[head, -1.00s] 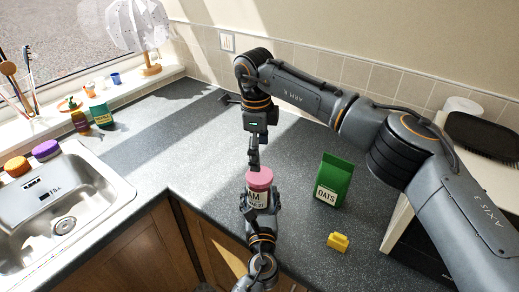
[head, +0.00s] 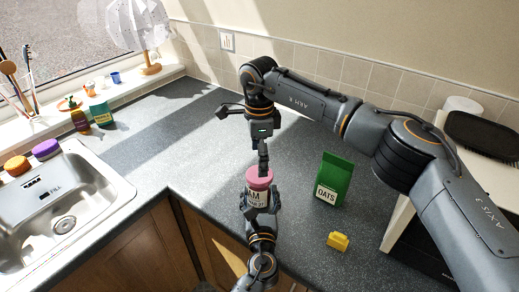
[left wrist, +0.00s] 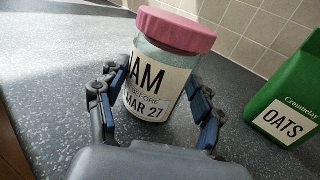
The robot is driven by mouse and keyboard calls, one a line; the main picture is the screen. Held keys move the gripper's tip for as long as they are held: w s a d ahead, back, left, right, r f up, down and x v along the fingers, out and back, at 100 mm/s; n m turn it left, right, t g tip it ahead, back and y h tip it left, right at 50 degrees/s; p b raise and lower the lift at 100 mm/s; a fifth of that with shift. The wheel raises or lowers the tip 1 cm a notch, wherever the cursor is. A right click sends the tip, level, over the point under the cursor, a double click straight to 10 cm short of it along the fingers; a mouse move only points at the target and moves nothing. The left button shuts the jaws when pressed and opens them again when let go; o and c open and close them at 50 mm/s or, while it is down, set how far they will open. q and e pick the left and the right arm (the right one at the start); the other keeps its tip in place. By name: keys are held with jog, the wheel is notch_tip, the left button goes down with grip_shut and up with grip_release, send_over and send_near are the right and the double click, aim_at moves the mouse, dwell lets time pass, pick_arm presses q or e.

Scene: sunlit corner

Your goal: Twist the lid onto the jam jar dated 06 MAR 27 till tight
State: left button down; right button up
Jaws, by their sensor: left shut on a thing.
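The jam jar (left wrist: 148,85) is clear with a white label reading "AM", "BEFORE" and "MAR 27" in the left wrist view; the day is not readable. A pink lid (left wrist: 178,29) sits on its mouth; I cannot tell how tight it is. In the head view the jar (head: 256,197) and lid (head: 259,178) are near the counter's front edge. My left gripper (left wrist: 155,106) is shut around the jar body, a finger on each side. My right gripper (head: 263,168) points down at the lid's far side, its fingers overlapping edge-on, so their opening and any contact are unclear.
A green OATS carton (head: 333,180) stands right of the jar, with a yellow block (head: 338,241) in front. The sink (head: 62,205) is at left, with orange (head: 17,165) and purple (head: 46,149) round things by its rim. Counter (head: 190,150) left of the jar is clear.

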jog(key=shift+f, duration=2.8)
jog(key=shift+c, duration=0.2)
jog(key=c, duration=1.1)
jog(key=m, duration=0.5)
jog(key=shift+m, duration=0.3)
jog(key=shift+c, duration=0.3)
jog(key=m, duration=0.6)
jog(key=shift+m, duration=0.3)
jog(key=o, duration=1.3)
